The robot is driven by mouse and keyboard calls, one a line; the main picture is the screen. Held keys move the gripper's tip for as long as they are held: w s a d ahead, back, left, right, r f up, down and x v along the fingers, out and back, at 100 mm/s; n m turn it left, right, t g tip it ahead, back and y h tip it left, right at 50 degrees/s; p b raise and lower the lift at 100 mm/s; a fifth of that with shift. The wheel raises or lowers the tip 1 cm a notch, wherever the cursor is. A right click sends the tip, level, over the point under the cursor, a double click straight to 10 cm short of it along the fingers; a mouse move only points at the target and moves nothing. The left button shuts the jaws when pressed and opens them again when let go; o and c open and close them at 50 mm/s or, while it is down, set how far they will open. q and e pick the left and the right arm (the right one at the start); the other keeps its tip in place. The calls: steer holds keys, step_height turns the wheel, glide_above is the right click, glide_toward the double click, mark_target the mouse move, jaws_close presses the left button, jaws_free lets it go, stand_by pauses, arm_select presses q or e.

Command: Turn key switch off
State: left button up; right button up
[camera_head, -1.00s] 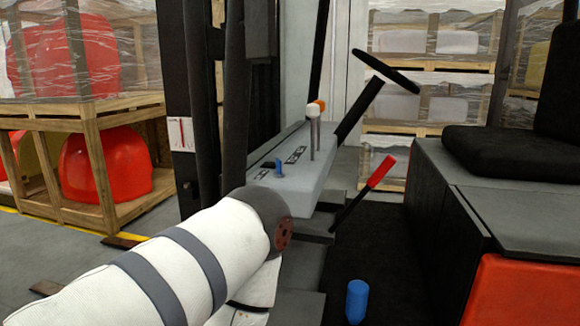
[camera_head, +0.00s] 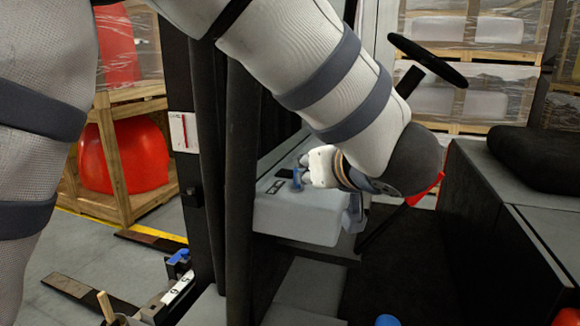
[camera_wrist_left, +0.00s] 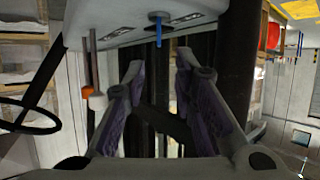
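The blue key switch (camera_head: 297,178) stands on the grey control console (camera_head: 300,218) of the vehicle. In the left wrist view the blue key (camera_wrist_left: 159,30) hangs from its round base on the console, with labels beside it. My left gripper (camera_head: 310,165) is close to the right of the key in the head view, partly hidden by my own wrist. In the left wrist view the left gripper (camera_wrist_left: 160,68) has its two purple-padded fingers spread with nothing between them; the key is just beyond the fingertips, roughly centred between them. My right gripper is not in view.
A black steering wheel (camera_head: 428,60) is behind my arm, and a red-handled lever (camera_head: 428,190) is partly hidden by it. An orange-and-white lever knob (camera_wrist_left: 94,97) is left of the fingers in the wrist view. A black seat (camera_head: 545,157) stands at right.

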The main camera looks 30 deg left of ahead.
mark_target(298, 171)
arm_select(q)
steer(key=x, duration=1.1)
steer(key=shift+f, duration=0.1)
steer(key=shift+d, duration=0.1)
jaws_close()
